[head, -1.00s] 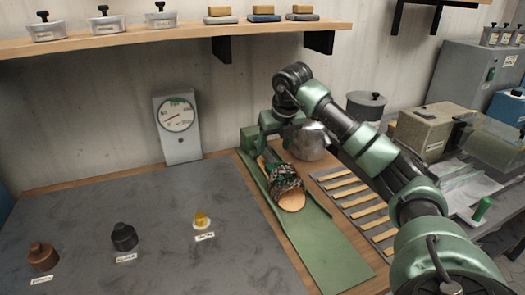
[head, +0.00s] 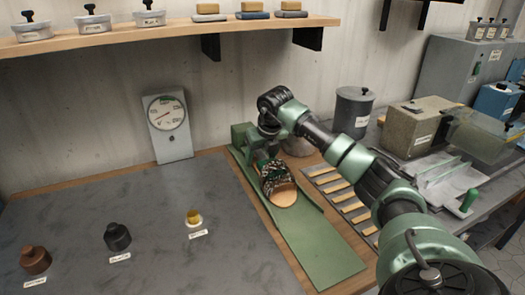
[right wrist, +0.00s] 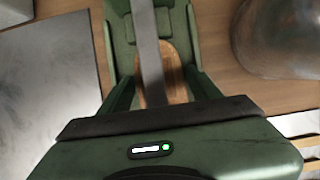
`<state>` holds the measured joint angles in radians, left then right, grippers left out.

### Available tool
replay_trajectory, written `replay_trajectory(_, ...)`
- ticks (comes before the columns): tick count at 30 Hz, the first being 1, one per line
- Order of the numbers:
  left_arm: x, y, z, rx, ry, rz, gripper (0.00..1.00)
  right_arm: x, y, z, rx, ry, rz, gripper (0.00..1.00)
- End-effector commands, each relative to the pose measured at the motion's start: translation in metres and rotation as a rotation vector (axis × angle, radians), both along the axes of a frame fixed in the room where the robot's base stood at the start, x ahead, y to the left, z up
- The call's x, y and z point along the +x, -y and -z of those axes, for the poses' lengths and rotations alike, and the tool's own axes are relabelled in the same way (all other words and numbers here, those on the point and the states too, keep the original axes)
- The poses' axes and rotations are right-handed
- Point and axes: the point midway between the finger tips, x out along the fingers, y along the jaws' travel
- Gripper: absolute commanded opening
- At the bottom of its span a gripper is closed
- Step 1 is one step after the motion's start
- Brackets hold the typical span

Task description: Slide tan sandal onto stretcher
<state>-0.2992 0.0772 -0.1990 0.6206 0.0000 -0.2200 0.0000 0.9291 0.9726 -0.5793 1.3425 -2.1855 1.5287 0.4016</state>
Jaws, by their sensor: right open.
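The tan sandal (head: 284,194) has a tan sole and a dark patterned strap. It lies on the long green stretcher (head: 305,245), toward its far end. My right gripper (head: 264,158) is at the far end of the stretcher, beside the strap; the arm partly hides it. In the right wrist view its dark green fingers (right wrist: 160,95) stand apart. A grey bar and a brown wood-grained surface (right wrist: 175,70) show between them; I cannot tell if that surface is the sandal. The green stretcher (right wrist: 118,30) shows beyond. My left gripper is not in view.
A dial gauge (head: 167,125) stands by the wall. A slatted rack (head: 340,195) and a shiny rounded metal object (head: 298,146) are right of the stretcher. A lidded pot (head: 354,110) stands behind. The grey mat (head: 150,265) at left has several small labelled pots and free room.

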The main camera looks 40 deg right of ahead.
Motion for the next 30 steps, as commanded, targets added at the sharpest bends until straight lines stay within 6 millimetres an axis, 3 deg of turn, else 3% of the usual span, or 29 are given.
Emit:
replay_trajectory(8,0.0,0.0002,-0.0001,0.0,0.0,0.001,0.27,0.0006,0.0001,0.0016,0.0,0.0,0.0,0.63)
replay_trajectory(11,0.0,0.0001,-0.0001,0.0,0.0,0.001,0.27,0.0006,0.0001,0.0015,0.0,0.0,0.0,0.41)
replay_trajectory(15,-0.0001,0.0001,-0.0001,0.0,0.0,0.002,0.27,0.0006,0.0002,0.0013,0.0,0.0,0.0,0.02)
replay_trajectory(16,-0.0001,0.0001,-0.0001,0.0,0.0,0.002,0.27,0.0006,0.0002,0.0013,0.0,0.0,0.0,0.63)
replay_trajectory(18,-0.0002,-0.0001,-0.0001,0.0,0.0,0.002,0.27,0.0006,0.0002,0.0012,0.0,0.0,0.0,0.82)
replay_trajectory(30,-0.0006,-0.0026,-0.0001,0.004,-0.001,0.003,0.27,0.0002,0.0026,0.0005,-0.004,0.001,0.004,0.83)
